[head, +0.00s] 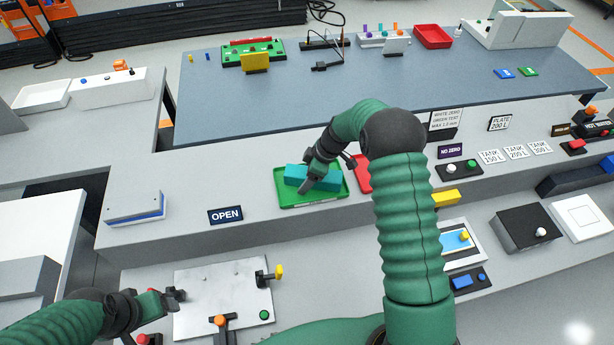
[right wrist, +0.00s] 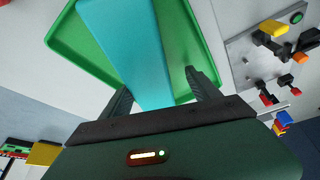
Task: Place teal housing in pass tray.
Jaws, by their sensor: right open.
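The teal housing (head: 297,172) is a long block lying in the green tray (head: 288,199) on the grey ledge. It also shows in the right wrist view (right wrist: 126,45), inside the tray's green rim (right wrist: 62,42). My right gripper (head: 309,185) is at the tray, over the housing. In the right wrist view its open fingers (right wrist: 157,86) stand on either side of the housing's near end, apart from it. My left gripper (head: 172,297) is at the lower left beside the pale fixture plate (head: 222,285); its jaw state is unclear.
A red tray (head: 363,174) stands just right of the green one, partly behind my right arm. An OPEN sign (head: 225,215) and a white-blue block (head: 135,207) are to the left. The fixture plate carries a yellow-handled clamp (head: 278,272). The ledge between sign and green tray is clear.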

